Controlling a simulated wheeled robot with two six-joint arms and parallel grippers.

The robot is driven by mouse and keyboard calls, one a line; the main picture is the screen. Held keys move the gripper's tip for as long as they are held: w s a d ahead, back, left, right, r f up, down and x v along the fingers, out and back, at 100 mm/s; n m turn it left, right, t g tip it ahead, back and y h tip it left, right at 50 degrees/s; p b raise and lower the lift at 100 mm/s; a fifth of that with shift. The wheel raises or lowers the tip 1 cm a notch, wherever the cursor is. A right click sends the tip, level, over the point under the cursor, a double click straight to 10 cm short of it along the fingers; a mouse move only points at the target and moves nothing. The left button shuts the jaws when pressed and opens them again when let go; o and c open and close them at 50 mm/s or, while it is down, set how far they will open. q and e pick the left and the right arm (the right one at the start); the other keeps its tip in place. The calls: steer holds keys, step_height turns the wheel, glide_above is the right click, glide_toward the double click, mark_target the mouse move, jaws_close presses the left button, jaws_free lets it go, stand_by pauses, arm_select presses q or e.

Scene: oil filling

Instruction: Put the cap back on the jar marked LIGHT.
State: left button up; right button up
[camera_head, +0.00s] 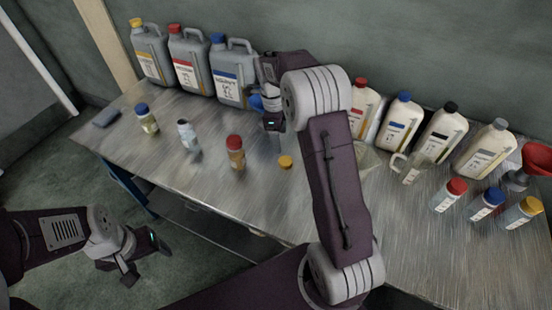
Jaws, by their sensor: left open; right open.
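Small jars stand in a row on the metal table: one with a blue cap (147,118), a pale one with a greyish top (187,136), and an amber one with a red cap (235,152). Their label words are too small to read, so I cannot tell which is marked LIGHT. A small yellow cap (286,162) lies alone on the table, right of the red-capped jar. My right gripper (273,124) is open above the table, behind the yellow cap and partly hidden by my arm. My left gripper (131,274) is open, low off the table's front edge.
Three grey canisters (190,62) stand at the back left, and several white bottles (398,120) at the back right. A dark flat object (106,117) lies far left.

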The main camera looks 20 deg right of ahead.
mark_target(285, 161)
steer(key=shift+s+d+f, duration=0.1)
steer(key=shift+s+f, duration=0.1)
steer(key=shift+f, duration=0.25)
steer(key=shift+s+d+f, duration=0.1)
steer(key=shift+s+f, duration=0.1)
steer(key=shift+f, duration=0.25)
steer(key=shift+d, duration=0.1)
steer(key=shift+f, duration=0.2)
steer(key=shift+s+d+f, duration=0.1)
steer(key=shift+f, duration=0.8)
steer(key=shift+s+d+f, duration=0.1)
steer(key=shift+f, duration=0.75)
steer(key=f, duration=0.5)
steer(key=shift+d+f+b, duration=0.1)
steer(key=shift+d+b, duration=0.2)
steer(key=shift+d, duration=0.05)
